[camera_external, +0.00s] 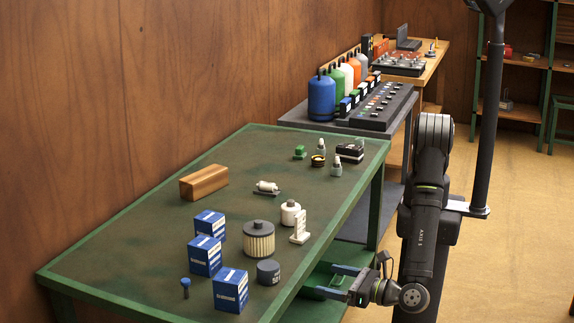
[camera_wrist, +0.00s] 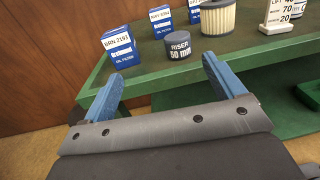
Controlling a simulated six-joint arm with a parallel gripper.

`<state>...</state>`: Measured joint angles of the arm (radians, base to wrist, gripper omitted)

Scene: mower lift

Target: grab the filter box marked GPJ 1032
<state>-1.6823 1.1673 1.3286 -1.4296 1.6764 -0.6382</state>
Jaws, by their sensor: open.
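Three blue-and-white filter boxes stand on the green table. In the wrist view the middle box (camera_wrist: 160,22) has a small label that seems to read GPJ 1032; it also shows in the external view (camera_external: 205,256). The nearest box (camera_wrist: 120,48) seems to read BRN 2193 and is the front one in the external view (camera_external: 230,290).
A dark riser cylinder (camera_wrist: 180,46) marked 50 mm stands right of the middle box, near the table edge (camera_wrist: 235,44). A ribbed filter (camera_external: 258,240), white sign (camera_external: 300,228) and blue-topped knob (camera_external: 185,284) stand nearby. A wooden block (camera_external: 204,183) lies farther back.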

